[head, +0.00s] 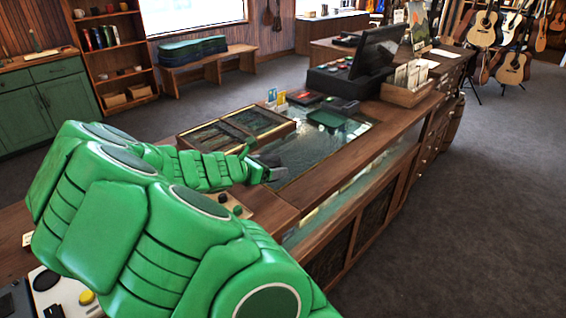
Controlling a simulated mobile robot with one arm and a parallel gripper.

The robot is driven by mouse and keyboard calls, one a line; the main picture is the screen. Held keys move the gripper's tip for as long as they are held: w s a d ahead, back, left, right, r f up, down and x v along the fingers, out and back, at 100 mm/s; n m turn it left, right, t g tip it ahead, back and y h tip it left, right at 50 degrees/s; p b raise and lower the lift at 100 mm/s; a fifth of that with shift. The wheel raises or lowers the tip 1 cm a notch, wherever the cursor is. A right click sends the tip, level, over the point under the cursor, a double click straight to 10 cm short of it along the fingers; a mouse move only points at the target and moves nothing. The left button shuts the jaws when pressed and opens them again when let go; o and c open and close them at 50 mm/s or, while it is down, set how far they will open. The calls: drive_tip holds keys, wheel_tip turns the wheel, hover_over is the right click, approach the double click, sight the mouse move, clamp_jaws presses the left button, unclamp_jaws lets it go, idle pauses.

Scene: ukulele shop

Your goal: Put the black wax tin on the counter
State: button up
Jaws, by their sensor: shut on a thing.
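The counter (290,192) is a long wooden one with a glass inset in its top. My gripper (268,172) is at the end of my green arm, low over the glass part, just right of the framed display case. It is small in the picture and partly hidden by my own arm. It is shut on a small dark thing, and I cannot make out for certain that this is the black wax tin. Small round dark items (237,210) lie on the near wood, partly behind my arm.
A two-part framed case (235,127) lies left of my gripper. Beyond it are small coloured cards (277,97), a dark green mat (326,119), a black till (345,80) and a wooden card box (408,88). The near right wooden edge is bare.

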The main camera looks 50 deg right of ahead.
sight(270, 189)
drive_tip(key=shift+f, duration=2.4)
drive_tip(key=shift+f, duration=0.1)
drive_tip(key=o, duration=1.1)
drive_tip(key=shift+v, duration=6.05)
